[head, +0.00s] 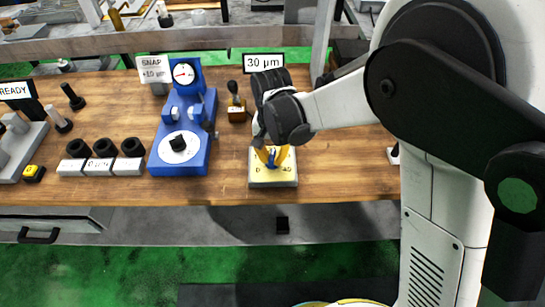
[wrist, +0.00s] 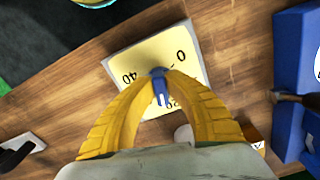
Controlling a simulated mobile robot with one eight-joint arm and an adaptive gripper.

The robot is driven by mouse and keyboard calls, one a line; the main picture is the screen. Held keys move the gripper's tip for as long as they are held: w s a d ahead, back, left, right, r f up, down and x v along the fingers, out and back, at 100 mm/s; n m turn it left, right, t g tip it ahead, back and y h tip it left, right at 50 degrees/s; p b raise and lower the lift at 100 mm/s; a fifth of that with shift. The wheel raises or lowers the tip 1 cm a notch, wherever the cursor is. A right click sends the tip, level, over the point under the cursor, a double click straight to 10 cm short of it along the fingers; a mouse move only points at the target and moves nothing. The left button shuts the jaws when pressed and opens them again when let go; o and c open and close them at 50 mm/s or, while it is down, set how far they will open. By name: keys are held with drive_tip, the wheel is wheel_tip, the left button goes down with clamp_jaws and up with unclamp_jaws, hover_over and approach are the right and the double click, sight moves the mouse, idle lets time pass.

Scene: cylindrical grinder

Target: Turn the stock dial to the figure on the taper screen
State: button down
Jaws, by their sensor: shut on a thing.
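The stock dial is a pale yellow plate (head: 274,178) on the bench in the head view, and it also shows in the wrist view (wrist: 143,47). The figures 0, 40 and a partly covered 20 can be read on it in the wrist view. Its blue knob (wrist: 161,90) stands at the plate's middle. My gripper (wrist: 161,76) has its yellow fingers shut on the knob from both sides. In the head view my gripper (head: 270,157) hangs over the plate and hides part of it. The taper screen (head: 263,63) reads 30 µm.
A blue gauge stand (head: 183,125) with a round dial is left of the plate. A small block with a black knob (head: 236,108) stands behind it. Several black rings on white blocks (head: 104,148) lie farther left. A SNAP sign (head: 154,69) stands at the back.

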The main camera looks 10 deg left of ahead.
sight(271, 155)
drive_tip(key=m, duration=0.4)
drive_tip(key=shift+a+m, duration=0.15)
drive_tip(key=shift+m, duration=0.15)
drive_tip(key=shift+a+m, duration=0.1)
drive_tip(key=shift+m, duration=2.1)
drive_tip(key=c, duration=1.4)
unclamp_jaws()
drive_tip(key=shift+w, duration=0.1)
wheel_tip(271, 155, up, 12)
